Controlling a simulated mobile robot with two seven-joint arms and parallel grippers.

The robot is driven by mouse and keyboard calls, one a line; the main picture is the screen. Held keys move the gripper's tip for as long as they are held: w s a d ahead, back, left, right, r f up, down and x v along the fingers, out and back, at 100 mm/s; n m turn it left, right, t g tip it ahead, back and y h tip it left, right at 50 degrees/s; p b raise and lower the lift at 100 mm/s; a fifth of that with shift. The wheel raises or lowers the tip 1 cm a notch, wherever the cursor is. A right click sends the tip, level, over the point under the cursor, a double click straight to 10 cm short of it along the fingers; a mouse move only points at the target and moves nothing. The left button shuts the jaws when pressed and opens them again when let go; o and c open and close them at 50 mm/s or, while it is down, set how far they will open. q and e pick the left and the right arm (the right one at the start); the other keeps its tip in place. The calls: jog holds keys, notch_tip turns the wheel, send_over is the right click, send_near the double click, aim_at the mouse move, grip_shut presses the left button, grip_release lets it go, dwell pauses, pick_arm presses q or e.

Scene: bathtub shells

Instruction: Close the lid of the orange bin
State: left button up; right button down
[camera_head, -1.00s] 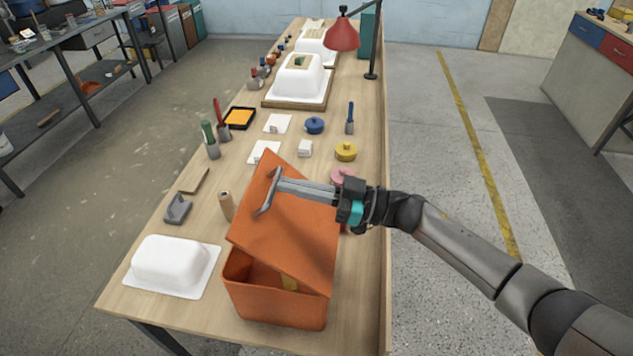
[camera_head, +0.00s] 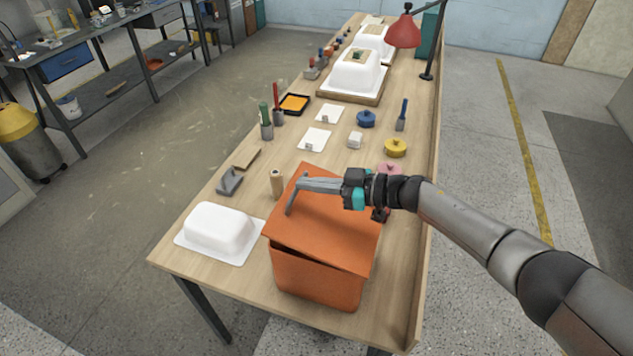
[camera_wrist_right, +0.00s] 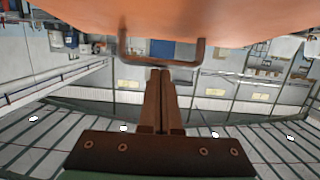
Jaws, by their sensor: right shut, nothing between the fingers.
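The orange bin (camera_head: 318,280) stands at the near end of the workbench. Its orange lid (camera_head: 335,228) lies low over the opening, slightly tilted, with a narrow dark gap along the near left edge. My right gripper (camera_head: 296,193) is over the lid, next to the lid's bar handle. The right wrist view shows the fingers (camera_wrist_right: 161,75) together, with the handle (camera_wrist_right: 160,62) just beyond their tips and the orange lid surface (camera_wrist_right: 200,15) at the top. I cannot tell whether the fingers touch the lid. The inside of the bin is hidden. My left gripper is not in view.
A white moulded shell (camera_head: 217,230) lies left of the bin. A wooden cylinder (camera_head: 277,183) and grey holder (camera_head: 229,181) stand behind it. Yellow (camera_head: 396,147) and blue (camera_head: 366,118) round pieces are farther back. A red lamp (camera_head: 405,32) stands at the far right edge.

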aim_at(303, 201)
jog(key=shift+w+a+f, duration=0.15)
jog(key=shift+a+f, duration=0.3)
jog(key=shift+f, duration=0.35)
jog(key=shift+w+a+f+g+h, duration=0.15)
jog(key=shift+a+f+h, duration=0.1)
jog(key=shift+f+h, duration=0.25)
jog(key=shift+a+f+g+h, duration=0.2)
jog(key=shift+f+h, duration=0.1)
jog(key=shift+f, duration=0.25)
jog(key=shift+d+r+p, duration=0.1)
jog(key=shift+r+p, duration=0.2)
jog(key=shift+r, duration=0.1)
jog(key=r+p, duration=0.2)
jog(key=d+r+p, duration=0.1)
jog(key=p, duration=0.1)
jog(key=shift+d+r, duration=0.1)
jog(key=shift+r, duration=0.3)
jog(key=r+p+v, duration=0.1)
jog(key=v, duration=0.8)
jog(key=shift+a+r+p, duration=0.25)
jog(key=shift+a+p, duration=0.05)
jog(key=shift+p, duration=0.05)
